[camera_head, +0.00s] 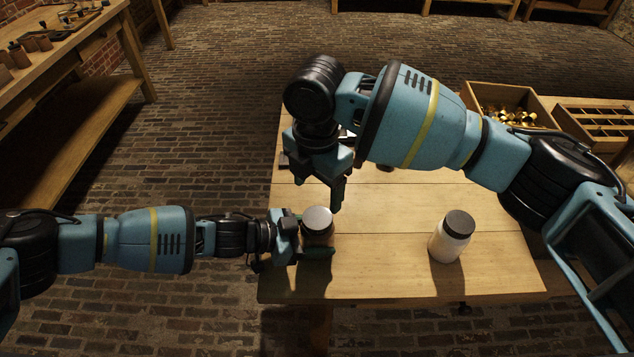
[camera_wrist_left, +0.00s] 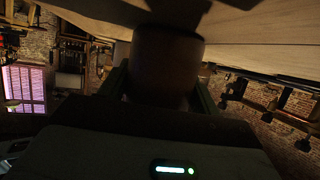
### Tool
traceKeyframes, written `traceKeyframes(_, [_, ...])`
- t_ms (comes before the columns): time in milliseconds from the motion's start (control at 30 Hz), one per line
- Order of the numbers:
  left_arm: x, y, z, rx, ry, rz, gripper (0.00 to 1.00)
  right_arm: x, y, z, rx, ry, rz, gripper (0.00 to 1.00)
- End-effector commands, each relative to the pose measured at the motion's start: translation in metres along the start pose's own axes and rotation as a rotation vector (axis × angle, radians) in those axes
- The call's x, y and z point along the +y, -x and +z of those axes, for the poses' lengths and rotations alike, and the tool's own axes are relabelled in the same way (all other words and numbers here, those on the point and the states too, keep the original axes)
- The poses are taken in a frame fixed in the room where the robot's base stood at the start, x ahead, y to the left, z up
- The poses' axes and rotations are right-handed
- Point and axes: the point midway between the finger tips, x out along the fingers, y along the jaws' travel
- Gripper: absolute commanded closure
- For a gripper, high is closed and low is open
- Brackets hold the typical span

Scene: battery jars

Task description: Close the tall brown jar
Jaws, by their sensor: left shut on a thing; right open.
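The tall brown jar (camera_head: 318,240) stands near the table's front left edge in the head view, with a round grey top facing up. I cannot tell whether that top is a lid. My left gripper (camera_head: 319,236) is shut around its body from the left. The jar looks dark and close in the left wrist view (camera_wrist_left: 166,65), between the fingers (camera_wrist_left: 160,88). My right gripper (camera_head: 336,200) is open and points down just above and behind the jar. Its arm hides part of the table there.
A white jar with a black lid (camera_head: 451,238) stands to the right on the table (camera_head: 390,260). A wooden box of brass-coloured parts (camera_head: 506,104) and a divided tray (camera_head: 598,124) lie at the back right. The front middle of the table is clear.

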Motion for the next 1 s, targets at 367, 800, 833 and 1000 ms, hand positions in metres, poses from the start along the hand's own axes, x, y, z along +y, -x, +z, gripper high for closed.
traceKeyframes(367, [0.000,0.000,-0.001,0.002,-0.001,0.000,1.00,-0.001,-0.049,0.000,0.000,-0.002,-0.003,0.28])
traceKeyframes(800, [0.000,0.000,-0.002,0.002,-0.001,0.000,1.00,0.000,-0.078,0.000,-0.001,-0.001,0.000,0.28])
traceKeyframes(833, [0.000,0.000,-0.002,0.002,-0.001,0.000,1.00,0.000,-0.078,0.000,-0.001,-0.001,0.000,0.28])
traceKeyframes(1000, [0.000,0.000,-0.001,0.002,-0.001,0.000,1.00,0.000,-0.078,0.000,0.000,-0.001,0.000,0.28])
